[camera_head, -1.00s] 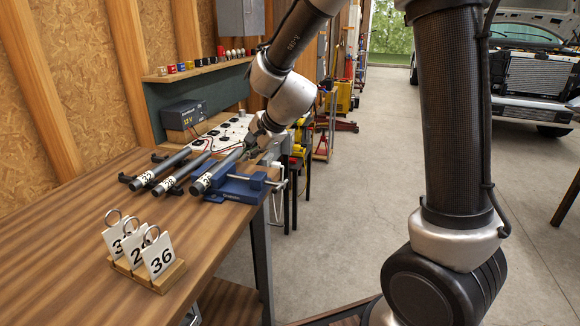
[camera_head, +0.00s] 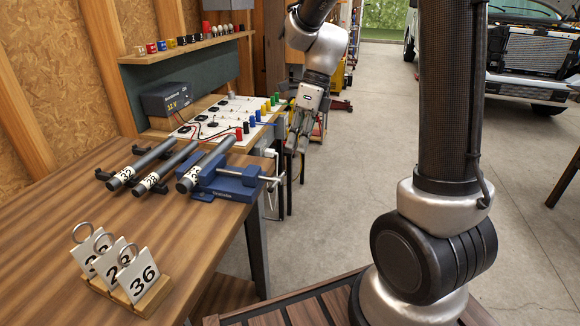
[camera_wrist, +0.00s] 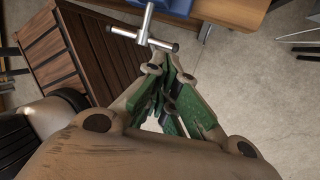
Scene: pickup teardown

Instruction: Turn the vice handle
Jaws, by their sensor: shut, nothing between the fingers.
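The blue vice (camera_head: 228,184) sits at the right edge of the wooden bench, with a dark tube lying in or on its top. Its metal handle (camera_head: 272,181), a screw with a crossbar, sticks out to the right past the bench edge. In the wrist view the T-shaped handle (camera_wrist: 146,28) shows at the top, just beyond my fingertips. My gripper (camera_head: 299,150) hangs beyond and to the right of the handle, pointing down, apart from it in the head view. Its green-padded fingers (camera_wrist: 172,80) are closed together with nothing between them.
Dark numbered tubes (camera_head: 150,165) lie on rests left of the vice. A holder with number tags (camera_head: 125,275) stands at the bench front. A power supply (camera_head: 167,100) and a white board with coloured knobs (camera_head: 225,118) are behind. The floor right of the bench is open.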

